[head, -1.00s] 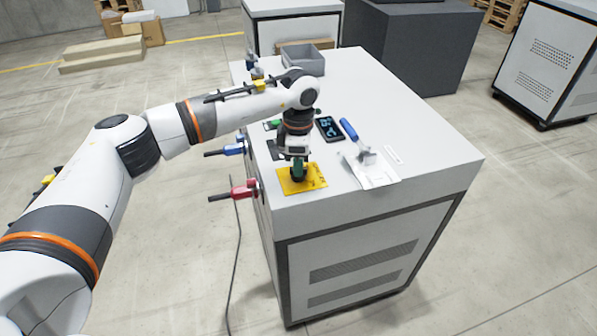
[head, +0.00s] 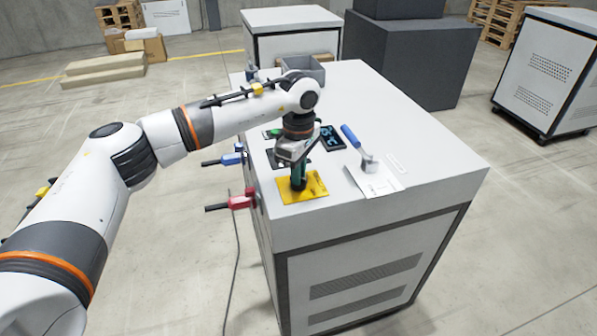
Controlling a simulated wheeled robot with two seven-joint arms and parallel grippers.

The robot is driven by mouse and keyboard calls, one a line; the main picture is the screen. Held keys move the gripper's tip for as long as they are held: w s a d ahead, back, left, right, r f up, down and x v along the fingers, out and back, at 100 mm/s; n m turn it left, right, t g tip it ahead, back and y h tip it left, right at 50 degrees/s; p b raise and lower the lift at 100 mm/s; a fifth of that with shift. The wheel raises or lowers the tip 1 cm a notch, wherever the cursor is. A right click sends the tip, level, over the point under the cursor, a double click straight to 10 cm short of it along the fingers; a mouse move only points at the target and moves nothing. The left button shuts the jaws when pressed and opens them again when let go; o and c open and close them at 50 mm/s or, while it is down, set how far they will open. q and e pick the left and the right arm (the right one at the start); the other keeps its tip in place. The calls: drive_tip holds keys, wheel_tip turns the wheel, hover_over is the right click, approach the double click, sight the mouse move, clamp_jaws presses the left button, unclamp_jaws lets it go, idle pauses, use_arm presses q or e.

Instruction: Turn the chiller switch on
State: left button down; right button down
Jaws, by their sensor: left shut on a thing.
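The chiller (head: 395,240) is a white cabinet with a flat top. On its top near the front left edge is a yellow plate (head: 315,187), where a dark switch knob (head: 298,183) stands. My left gripper (head: 298,176) points down over the plate and is shut on the switch knob, turned at an angle. Its fingers hide most of the knob. My right gripper is not in view.
A dark display (head: 331,138) and a blue-handled tool (head: 350,135) lie behind the plate; a white paper (head: 373,181) lies to the right. Red (head: 240,202) and blue (head: 233,157) valve handles stick out from the left side. A grey bin (head: 304,70) stands at the back.

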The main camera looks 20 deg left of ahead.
use_arm(q)
drive_tip(key=c, duration=1.4)
unclamp_jaws()
drive_tip(key=shift+c, duration=0.2)
wheel_tip(320, 180, up, 12)
drive_tip(key=b, duration=0.1)
drive_tip(key=shift+b, duration=0.35)
